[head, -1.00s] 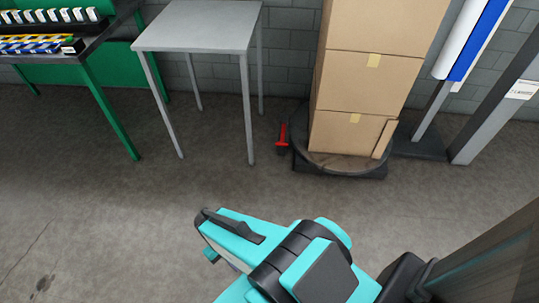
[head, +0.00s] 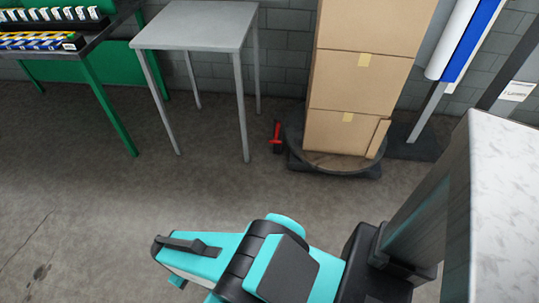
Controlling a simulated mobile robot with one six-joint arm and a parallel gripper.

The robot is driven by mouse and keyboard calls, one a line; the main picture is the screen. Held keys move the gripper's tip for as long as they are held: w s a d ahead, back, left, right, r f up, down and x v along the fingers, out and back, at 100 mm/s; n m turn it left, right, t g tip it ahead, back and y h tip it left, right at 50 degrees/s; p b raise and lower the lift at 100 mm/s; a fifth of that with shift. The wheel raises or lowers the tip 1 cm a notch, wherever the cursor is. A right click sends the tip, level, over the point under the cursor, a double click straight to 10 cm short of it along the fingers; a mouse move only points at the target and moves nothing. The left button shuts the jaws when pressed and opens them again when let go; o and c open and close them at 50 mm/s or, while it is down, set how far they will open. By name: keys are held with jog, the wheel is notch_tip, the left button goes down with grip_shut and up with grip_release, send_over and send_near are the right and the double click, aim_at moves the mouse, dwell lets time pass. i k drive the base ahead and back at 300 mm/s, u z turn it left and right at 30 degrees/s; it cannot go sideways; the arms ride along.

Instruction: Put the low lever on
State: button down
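A small red lever (head: 277,133) with a dark block at its foot sits low, just above the floor. It is at the left edge of a dark round turntable (head: 340,164) and looks roughly upright; its exact setting is too small to tell. My teal and black arm (head: 250,258) crosses the bottom of the head view, well nearer than the lever and apart from it. The fingers of my gripper do not show.
Stacked cardboard boxes (head: 352,80) stand on the turntable, with a blue-and-white post (head: 465,40) to their right. A grey table (head: 195,27) stands left of the lever; a green-legged bench (head: 107,110) is further left. The floor (head: 110,200) between arm and lever is clear.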

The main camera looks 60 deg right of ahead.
aim_at(275, 140)
jog(key=u, duration=0.35)
jog(key=k, duration=1.35)
jog(key=z, duration=0.7)
jog(key=i, duration=0.9)
jog(key=z, duration=0.05)
